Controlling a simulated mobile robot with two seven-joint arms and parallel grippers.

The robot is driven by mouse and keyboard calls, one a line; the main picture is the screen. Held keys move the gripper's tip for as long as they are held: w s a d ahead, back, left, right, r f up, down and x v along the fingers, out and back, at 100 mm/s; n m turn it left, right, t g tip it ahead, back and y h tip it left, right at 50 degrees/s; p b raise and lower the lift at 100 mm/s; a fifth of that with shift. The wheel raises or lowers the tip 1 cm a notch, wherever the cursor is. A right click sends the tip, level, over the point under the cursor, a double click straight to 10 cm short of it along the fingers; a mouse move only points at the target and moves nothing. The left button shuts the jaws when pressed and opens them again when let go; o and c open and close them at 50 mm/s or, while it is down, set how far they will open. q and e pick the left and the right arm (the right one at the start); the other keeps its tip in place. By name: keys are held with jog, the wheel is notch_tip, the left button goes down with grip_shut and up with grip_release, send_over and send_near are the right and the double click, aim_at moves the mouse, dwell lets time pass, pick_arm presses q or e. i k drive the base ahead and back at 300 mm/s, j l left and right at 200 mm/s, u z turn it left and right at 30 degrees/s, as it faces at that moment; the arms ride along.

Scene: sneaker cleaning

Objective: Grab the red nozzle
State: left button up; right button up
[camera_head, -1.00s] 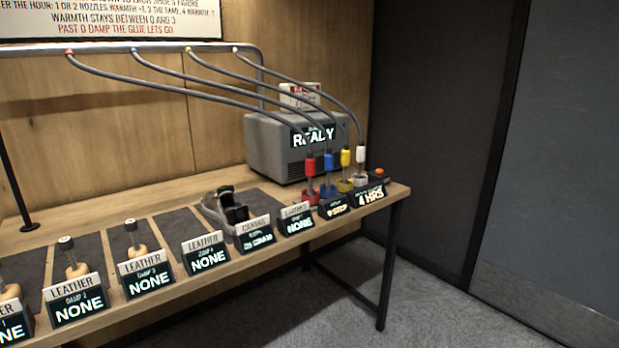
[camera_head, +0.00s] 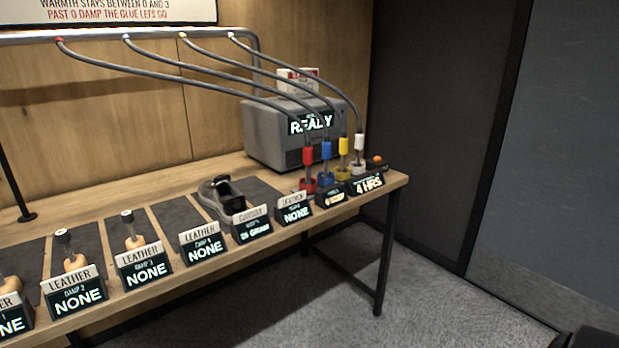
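The red nozzle (camera_head: 308,157) stands upright in a red holder (camera_head: 308,185) near the right end of the bench. A grey hose runs from its top up and left to the rail. The blue nozzle (camera_head: 326,150) stands just to its right, with the yellow nozzle (camera_head: 343,146) and the white nozzle (camera_head: 359,142) beyond. Neither gripper can be made out. A dark shape at the bottom right corner may be part of my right arm, but no fingers show.
A grey machine (camera_head: 270,135) reading READY stands behind the nozzles. Label signs (camera_head: 203,248) line the bench's front edge. Hoses hang above the bench (camera_head: 190,274). The floor (camera_head: 330,300) in front is clear.

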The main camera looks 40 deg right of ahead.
aim_at(308, 150)
jog(key=i+l, duration=0.1)
jog(key=l, duration=0.25)
jog(key=i+l, duration=0.1)
jog(key=l, duration=0.3)
jog(key=i+l, duration=0.15)
jog(key=l, duration=0.2)
jog(key=i+l, duration=0.1)
jog(key=l, duration=0.25)
jog(key=i+l, duration=0.1)
jog(key=l, duration=0.3)
